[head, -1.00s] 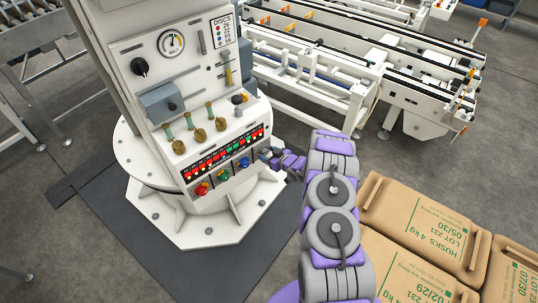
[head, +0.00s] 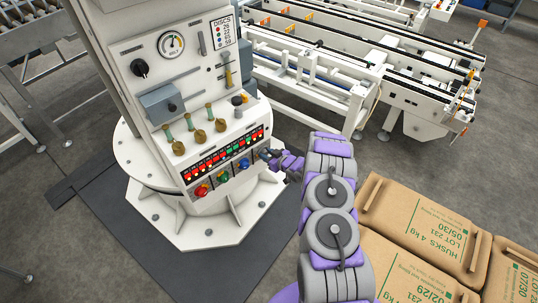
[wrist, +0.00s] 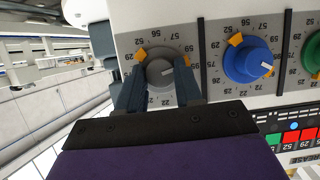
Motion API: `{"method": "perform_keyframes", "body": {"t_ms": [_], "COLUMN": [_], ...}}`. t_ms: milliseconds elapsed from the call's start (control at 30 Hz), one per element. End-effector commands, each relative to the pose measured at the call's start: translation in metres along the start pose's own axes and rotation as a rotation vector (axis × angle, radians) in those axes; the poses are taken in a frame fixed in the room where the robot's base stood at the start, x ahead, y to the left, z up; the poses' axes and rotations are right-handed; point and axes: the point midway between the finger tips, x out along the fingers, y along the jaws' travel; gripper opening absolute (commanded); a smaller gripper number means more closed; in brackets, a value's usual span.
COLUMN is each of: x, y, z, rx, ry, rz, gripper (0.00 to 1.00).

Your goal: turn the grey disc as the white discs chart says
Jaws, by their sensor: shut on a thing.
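My gripper (wrist: 160,80) is shut on the grey disc (wrist: 158,72), one finger on each side, in the wrist view. A pale pointer line on the disc points to the right in that view. An orange mark (wrist: 140,55) sits at the disc's upper left, and printed numbers ring it, partly hidden by the fingers. In the head view my gripper (head: 268,155) is at the right end of the disc row, hiding the grey disc. The white DISCS chart (head: 222,35) is at the panel's upper right, with coloured dots and numbers too small to read surely.
The blue disc (wrist: 247,60) is right beside the grey one in the wrist view; the green disc (head: 224,177) and red disc (head: 202,190) are further along. A lit number display (head: 225,152) is above them. Brown sacks (head: 420,235) lie at right.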

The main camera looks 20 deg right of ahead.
Motion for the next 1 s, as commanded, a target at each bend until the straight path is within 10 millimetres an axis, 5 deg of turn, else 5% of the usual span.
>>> {"method": "perform_keyframes", "body": {"t_ms": [900, 933, 1000], "x": [-0.0001, -0.0001, -0.0001], "y": [-0.0001, -0.0001, 0.0000], "z": [0.0001, 0.0001, 0.0001], "rx": [-0.268, -0.268, -0.267], "ry": [-0.010, -0.010, -0.010], "rz": [0.113, 0.113, 0.113], "gripper": [0.04, 0.36, 0.42]}}
